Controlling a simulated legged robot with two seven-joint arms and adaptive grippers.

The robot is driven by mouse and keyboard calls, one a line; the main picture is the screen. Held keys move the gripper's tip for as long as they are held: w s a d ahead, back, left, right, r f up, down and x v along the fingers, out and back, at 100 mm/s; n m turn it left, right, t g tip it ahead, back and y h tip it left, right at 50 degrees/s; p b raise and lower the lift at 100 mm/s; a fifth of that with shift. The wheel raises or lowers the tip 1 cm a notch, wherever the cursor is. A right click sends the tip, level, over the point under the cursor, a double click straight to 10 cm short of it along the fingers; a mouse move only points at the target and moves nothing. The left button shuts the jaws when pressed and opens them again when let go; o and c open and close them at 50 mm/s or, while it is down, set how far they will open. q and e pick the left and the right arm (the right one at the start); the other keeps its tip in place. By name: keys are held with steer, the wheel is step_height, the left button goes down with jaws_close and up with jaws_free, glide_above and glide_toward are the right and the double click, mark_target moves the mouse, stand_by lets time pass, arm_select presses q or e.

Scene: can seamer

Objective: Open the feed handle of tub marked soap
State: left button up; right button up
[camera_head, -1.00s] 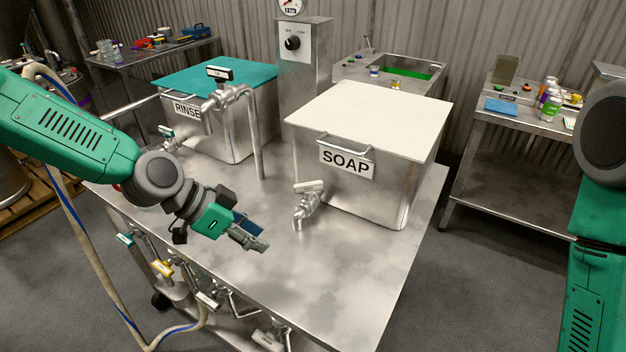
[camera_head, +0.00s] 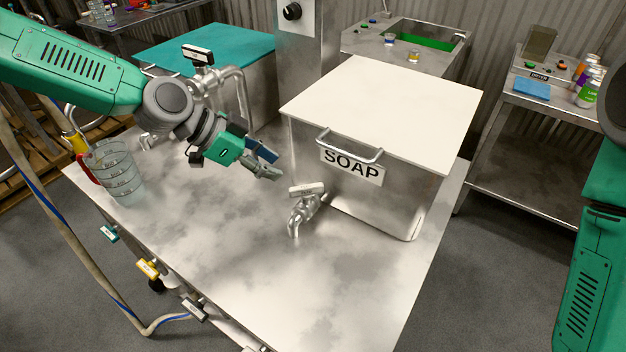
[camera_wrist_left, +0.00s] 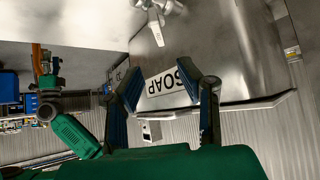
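The steel tub marked SOAP (camera_head: 400,207) stands on the steel bench with a white lid and a front label (camera_head: 351,165). A tap (camera_head: 303,213) juts from its lower left front, with a white feed handle (camera_head: 307,189) on top lying roughly crosswise. My left gripper (camera_head: 272,164) is above and left of this handle, apart from it, with nothing between its fingers. In the left wrist view its two fingers (camera_wrist_left: 172,76) are spread, with the SOAP label behind them and a white tap handle (camera_wrist_left: 157,30) beyond their tips. My right gripper is out of view.
A tub with a teal lid (camera_head: 205,50) and its own tall tap (camera_head: 198,55) stand behind my left arm. A clear measuring jug (camera_head: 117,175) is at the bench's left end. The bench top (camera_head: 220,240) in front of the soap tap is clear.

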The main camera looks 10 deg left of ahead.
mark_target(310, 185)
arm_select(q)
steer(key=x, duration=1.1)
steer(key=shift+w+d+f, duration=0.15)
steer(key=shift+d+f, duration=0.1)
steer(key=shift+a, duration=0.1)
jaws_close()
